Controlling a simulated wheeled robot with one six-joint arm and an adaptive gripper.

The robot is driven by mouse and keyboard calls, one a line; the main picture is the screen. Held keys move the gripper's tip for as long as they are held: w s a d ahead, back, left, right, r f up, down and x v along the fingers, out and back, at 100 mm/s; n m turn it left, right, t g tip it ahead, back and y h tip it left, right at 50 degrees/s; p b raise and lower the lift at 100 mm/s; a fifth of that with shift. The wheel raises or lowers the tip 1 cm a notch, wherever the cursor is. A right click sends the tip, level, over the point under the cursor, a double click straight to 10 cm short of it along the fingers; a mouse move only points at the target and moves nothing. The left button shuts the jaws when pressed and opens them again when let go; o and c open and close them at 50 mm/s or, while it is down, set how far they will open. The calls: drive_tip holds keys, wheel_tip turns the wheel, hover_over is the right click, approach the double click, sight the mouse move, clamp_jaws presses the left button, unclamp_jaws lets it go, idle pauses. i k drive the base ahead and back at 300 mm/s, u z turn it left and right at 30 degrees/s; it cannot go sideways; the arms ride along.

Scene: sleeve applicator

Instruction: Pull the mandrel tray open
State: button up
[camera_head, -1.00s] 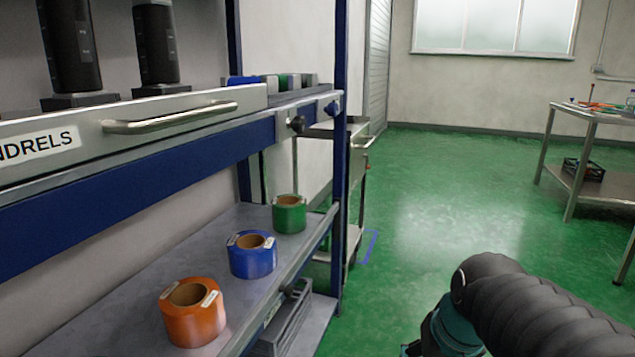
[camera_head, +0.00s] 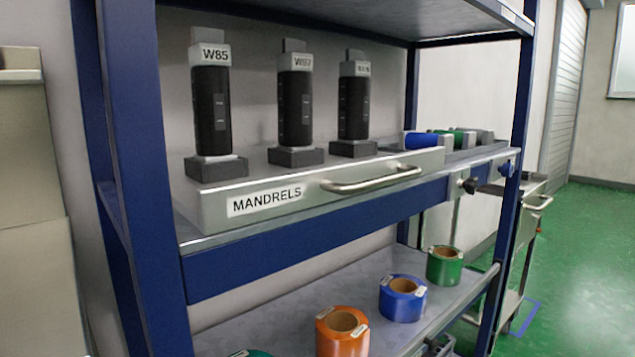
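The mandrel tray (camera_head: 222,228) is a grey metal drawer with a "MANDRELS" label, set on the upper shelf of a blue-framed rack. Its curved bar handle (camera_head: 372,181) is on the front face, right of the label. Three black mandrels stand upright on it: W85 (camera_head: 211,110), W97 (camera_head: 295,105) and a third (camera_head: 354,105) whose label is hard to read. The tray front sits near the shelf's front edge; how far it is pulled out I cannot tell. My gripper is not in view.
Orange (camera_head: 342,333), blue (camera_head: 402,298) and green (camera_head: 444,266) rolls stand on the lower shelf. A blue rack post (camera_head: 142,200) rises left of the tray. A metal cart (camera_head: 522,215) stands behind the rack. Green floor (camera_head: 580,270) is clear at right.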

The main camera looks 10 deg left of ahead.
sight(265, 181)
drive_tip(key=u, duration=0.3)
drive_tip(key=k, duration=0.75)
drive_tip(key=u, duration=0.25)
